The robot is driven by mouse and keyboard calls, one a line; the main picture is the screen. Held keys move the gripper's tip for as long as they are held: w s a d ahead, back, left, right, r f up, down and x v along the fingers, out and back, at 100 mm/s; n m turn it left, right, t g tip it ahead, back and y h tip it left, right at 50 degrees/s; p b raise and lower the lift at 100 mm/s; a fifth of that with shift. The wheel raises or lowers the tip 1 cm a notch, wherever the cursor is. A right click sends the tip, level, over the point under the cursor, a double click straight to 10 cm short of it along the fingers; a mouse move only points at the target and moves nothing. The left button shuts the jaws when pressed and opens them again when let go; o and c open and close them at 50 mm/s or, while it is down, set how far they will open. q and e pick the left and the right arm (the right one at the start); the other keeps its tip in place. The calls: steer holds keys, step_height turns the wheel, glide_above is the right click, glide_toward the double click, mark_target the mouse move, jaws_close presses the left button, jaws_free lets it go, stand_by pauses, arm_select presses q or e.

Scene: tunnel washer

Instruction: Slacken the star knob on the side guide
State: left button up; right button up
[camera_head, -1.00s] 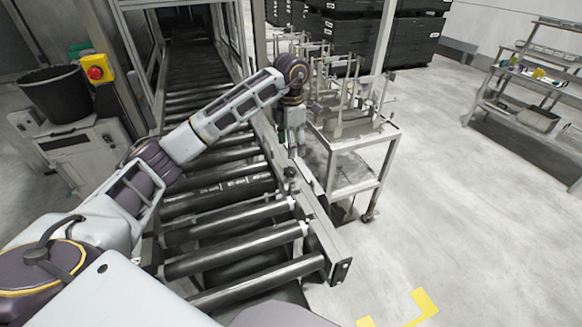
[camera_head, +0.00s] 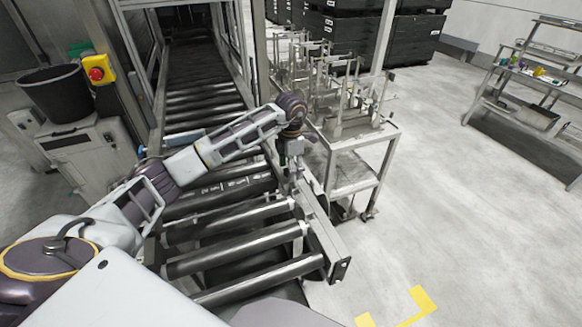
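The side guide (camera_head: 322,236) is a grey metal rail along the right edge of the roller conveyor. My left arm reaches across the rollers from the left. My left gripper (camera_head: 294,180) points down at the rail, around where a small dark knob showed earlier. The gripper now covers that spot, so the star knob is hidden. I cannot tell whether the fingers touch it or whether they are open. My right gripper is not in view.
The roller conveyor (camera_head: 240,268) runs back into the machine frame. A metal cart (camera_head: 345,185) with upright fixtures stands close to the right of the rail. A red stop button (camera_head: 96,73) and a black bin (camera_head: 58,95) are at left.

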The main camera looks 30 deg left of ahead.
arm_select(q)
steer(key=shift+f, duration=0.1)
steer(key=shift+c, duration=0.5)
steer(key=c, duration=0.9)
steer(key=shift+n, duration=0.5)
steer(key=n, duration=0.3)
steer(key=shift+a+n+b, duration=0.1)
steer(key=shift+n+b, duration=0.2)
steer(key=shift+b, duration=0.05)
steer(key=n, duration=0.4)
steer(key=shift+a, duration=0.1)
steer(key=n, duration=0.4)
steer(key=shift+n, duration=0.4)
steer(key=shift+a+n, duration=0.1)
steer(key=shift+n, duration=1.8)
